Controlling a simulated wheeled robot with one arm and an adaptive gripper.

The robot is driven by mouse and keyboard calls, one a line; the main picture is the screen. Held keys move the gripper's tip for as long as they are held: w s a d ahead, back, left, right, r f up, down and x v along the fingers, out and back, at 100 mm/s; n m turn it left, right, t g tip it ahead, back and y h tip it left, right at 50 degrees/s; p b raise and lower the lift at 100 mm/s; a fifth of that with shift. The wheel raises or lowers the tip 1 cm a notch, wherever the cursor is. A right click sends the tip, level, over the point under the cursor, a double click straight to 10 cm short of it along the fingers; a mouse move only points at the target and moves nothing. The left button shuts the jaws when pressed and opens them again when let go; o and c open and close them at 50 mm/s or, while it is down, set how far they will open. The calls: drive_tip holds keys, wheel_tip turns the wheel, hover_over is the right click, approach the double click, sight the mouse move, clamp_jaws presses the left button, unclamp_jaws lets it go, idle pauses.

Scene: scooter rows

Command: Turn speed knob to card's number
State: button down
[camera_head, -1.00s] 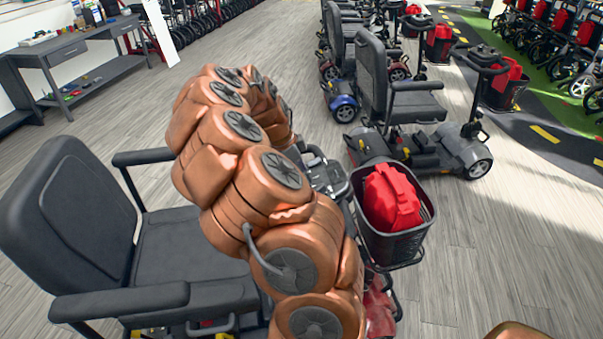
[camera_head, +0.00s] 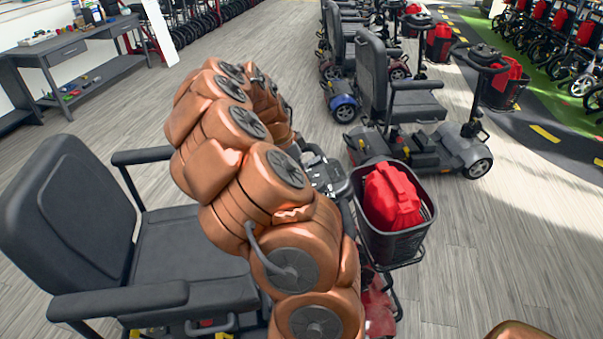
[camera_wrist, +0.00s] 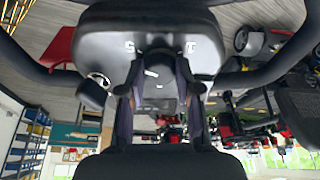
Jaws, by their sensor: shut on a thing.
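In the wrist view, which looks upside down, the dark console (camera_wrist: 100,45) of the scooter fills the top middle, with a few pale letters on its lower face. My gripper (camera_wrist: 158,72) has its two dark fingers on either side of a small dark speed knob (camera_wrist: 156,60) at the console's middle and is shut on it. The knob's pointer and the numbers around it cannot be read. In the head view the console (camera_head: 328,177) shows partly behind my copper-coloured arm, which hides the gripper and knob. I cannot make out a number card in either view.
The scooter's black seat (camera_head: 65,220) and armrest (camera_head: 120,302) are left of my arm. A front basket (camera_head: 395,245) with a red bag (camera_head: 391,197) is close on the right. More scooters stand behind, with a workbench (camera_head: 75,65) at back left.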

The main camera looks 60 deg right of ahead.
drive_tip(key=n+b, duration=0.1)
drive_tip(key=n, duration=0.5)
drive_tip(key=shift+f+b, duration=0.1)
drive_tip(key=shift+b, duration=0.2)
drive_tip(key=n+t, duration=0.1)
drive_tip(key=n, duration=0.4)
drive_tip(key=shift+w+n+b, duration=0.1)
drive_tip(key=shift+n+b, duration=0.2)
drive_tip(key=shift+n, duration=0.1)
drive_tip(key=n, duration=0.5)
drive_tip(key=n+p, duration=0.1)
drive_tip(key=n, duration=0.4)
drive_tip(key=shift+t, duration=0.3)
drive_tip(key=shift+n, duration=0.4)
drive_tip(key=c, duration=0.8)
unclamp_jaws()
